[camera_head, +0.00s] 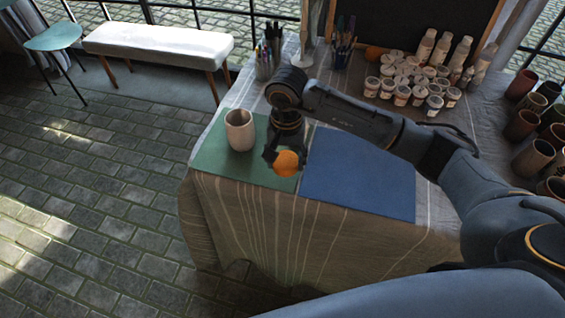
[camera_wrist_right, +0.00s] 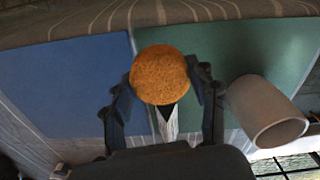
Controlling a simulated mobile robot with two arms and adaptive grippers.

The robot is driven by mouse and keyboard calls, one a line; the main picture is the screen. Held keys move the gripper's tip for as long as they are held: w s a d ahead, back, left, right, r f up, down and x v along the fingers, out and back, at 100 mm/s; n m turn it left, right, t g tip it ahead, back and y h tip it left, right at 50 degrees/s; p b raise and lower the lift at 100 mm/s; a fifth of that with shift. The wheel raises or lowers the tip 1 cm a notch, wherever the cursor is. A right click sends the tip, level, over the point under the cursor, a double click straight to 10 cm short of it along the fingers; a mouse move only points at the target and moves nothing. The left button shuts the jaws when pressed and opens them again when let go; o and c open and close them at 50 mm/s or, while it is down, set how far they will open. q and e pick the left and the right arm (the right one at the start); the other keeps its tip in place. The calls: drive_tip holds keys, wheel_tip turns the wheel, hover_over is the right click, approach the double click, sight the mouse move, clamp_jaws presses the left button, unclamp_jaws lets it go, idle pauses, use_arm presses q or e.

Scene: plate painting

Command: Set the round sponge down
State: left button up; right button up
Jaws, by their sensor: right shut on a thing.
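The round orange sponge (camera_head: 286,163) is between the fingers of my right gripper (camera_head: 284,155), which is shut on it. In the head view they are over the right front part of the green mat (camera_head: 215,163), near the blue mat's left edge. The right wrist view shows the sponge (camera_wrist_right: 160,74) between the two dark fingers (camera_wrist_right: 165,90). I cannot tell whether the sponge touches the mat. My left gripper is in neither view.
A pale cup (camera_head: 240,130) stands on the green mat, left of my gripper. The blue mat (camera_head: 358,175) is bare. Several paint jars (camera_head: 402,95) and pen holders (camera_head: 264,68) stand behind. Brown pots (camera_head: 533,158) line the right side. The table's front edge is close.

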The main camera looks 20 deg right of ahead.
sight(283, 166)
drive_tip(key=shift+w+a+f, duration=0.1)
drive_tip(key=shift+w+f, duration=0.35)
drive_tip(key=shift+f, duration=0.1)
wheel_tip(283, 166, down, 3)
drive_tip(key=shift+w+f+p, duration=0.1)
drive_tip(key=shift+w+p, duration=0.05)
drive_tip(key=shift+p, duration=0.45)
drive_tip(key=shift+f, duration=0.15)
drive_tip(key=shift+f+b, duration=0.2)
drive_tip(key=shift+b, duration=0.1)
drive_tip(key=o, duration=1)
drive_tip(key=shift+r, duration=0.1)
drive_tip(key=shift+r, duration=0.1)
